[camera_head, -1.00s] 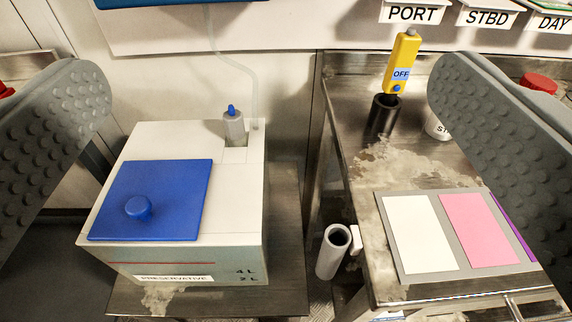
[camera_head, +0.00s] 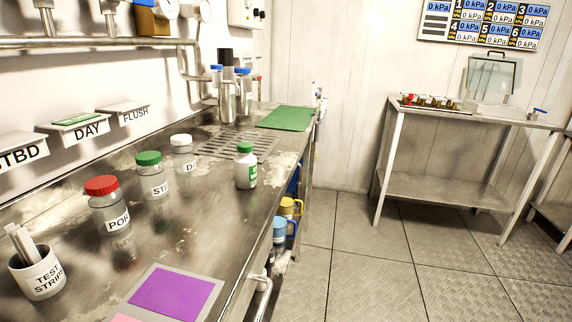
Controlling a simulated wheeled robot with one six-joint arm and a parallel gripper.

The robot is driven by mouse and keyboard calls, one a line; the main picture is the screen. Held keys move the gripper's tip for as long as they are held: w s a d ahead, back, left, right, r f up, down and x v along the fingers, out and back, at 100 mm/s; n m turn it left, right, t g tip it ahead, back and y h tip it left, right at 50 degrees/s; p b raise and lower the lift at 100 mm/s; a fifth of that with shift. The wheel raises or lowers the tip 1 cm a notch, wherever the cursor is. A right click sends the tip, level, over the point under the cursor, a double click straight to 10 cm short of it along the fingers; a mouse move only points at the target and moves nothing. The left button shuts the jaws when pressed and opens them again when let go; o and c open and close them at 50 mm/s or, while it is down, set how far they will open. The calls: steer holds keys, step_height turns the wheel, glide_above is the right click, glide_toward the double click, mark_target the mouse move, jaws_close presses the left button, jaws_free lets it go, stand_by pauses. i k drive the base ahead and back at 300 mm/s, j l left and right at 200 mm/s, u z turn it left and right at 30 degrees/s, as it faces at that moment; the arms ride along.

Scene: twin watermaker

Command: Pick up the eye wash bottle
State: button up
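A small white bottle with a green cap and a green-and-white label (camera_head: 246,170) stands upright on the steel counter (camera_head: 205,235), near its front edge. It looks like the eye wash bottle, but its label is too small to read. Nothing touches it. My gripper is not in view now, so its state does not show.
Jars with a red lid (camera_head: 109,212), green lid (camera_head: 152,180) and white lid (camera_head: 184,157) stand left of the bottle. A test strips cup (camera_head: 38,277) is nearer. A green mat (camera_head: 287,118) lies behind. Open floor (camera_head: 375,260) lies right, before a steel table (camera_head: 445,180).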

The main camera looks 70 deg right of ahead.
mark_target(245, 162)
steer(key=z, duration=1.45)
